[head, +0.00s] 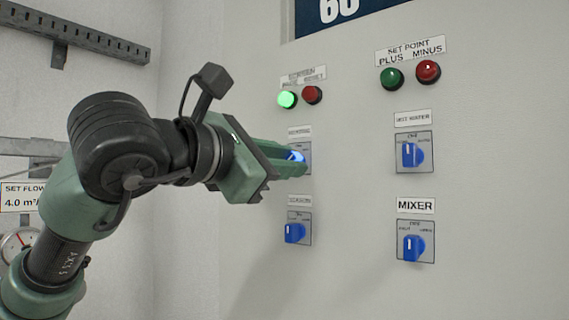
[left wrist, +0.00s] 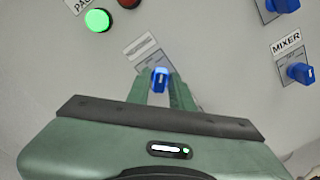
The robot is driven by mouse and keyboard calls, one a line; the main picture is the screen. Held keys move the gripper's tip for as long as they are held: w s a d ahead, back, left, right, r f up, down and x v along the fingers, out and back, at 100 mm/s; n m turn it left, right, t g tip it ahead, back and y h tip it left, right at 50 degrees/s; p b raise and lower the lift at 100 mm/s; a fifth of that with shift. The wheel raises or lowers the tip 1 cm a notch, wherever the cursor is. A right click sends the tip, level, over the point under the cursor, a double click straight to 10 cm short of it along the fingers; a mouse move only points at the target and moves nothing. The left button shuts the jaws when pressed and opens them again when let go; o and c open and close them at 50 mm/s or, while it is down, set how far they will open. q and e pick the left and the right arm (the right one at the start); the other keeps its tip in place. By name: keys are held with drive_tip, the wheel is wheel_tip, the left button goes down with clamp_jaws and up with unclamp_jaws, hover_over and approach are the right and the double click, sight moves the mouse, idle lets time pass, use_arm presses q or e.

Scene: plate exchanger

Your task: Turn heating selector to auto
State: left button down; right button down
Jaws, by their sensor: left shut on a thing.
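My left gripper (head: 289,158) reaches from the left to the control panel. Its fingers are closed around a blue selector knob (head: 295,155) on a small grey plate. The label above this knob is too blurred to read, so I cannot confirm it is the heating selector. In the left wrist view the knob (left wrist: 160,79) sits between the two green fingers of the left gripper (left wrist: 162,85). The fingers hide part of the plate's markings, so I cannot read the knob's setting. My right gripper is not in view.
A similar blue knob (head: 294,233) is below. Two more, a unit knob (head: 412,155) and the MIXER knob (head: 413,247), are to the right. A lit green button (head: 287,99) and a red button (head: 312,95) sit above. Green (head: 391,78) and red (head: 428,71) set point buttons are upper right.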

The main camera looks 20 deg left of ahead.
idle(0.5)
use_arm(q)
drive_tip(key=c, duration=1.4)
unclamp_jaws()
drive_tip(key=shift+c, duration=0.2)
drive_tip(key=b+v, duration=0.3)
drive_tip(key=v, duration=0.4)
drive_tip(key=shift+s, duration=0.4)
drive_tip(key=shift+a, duration=0.1)
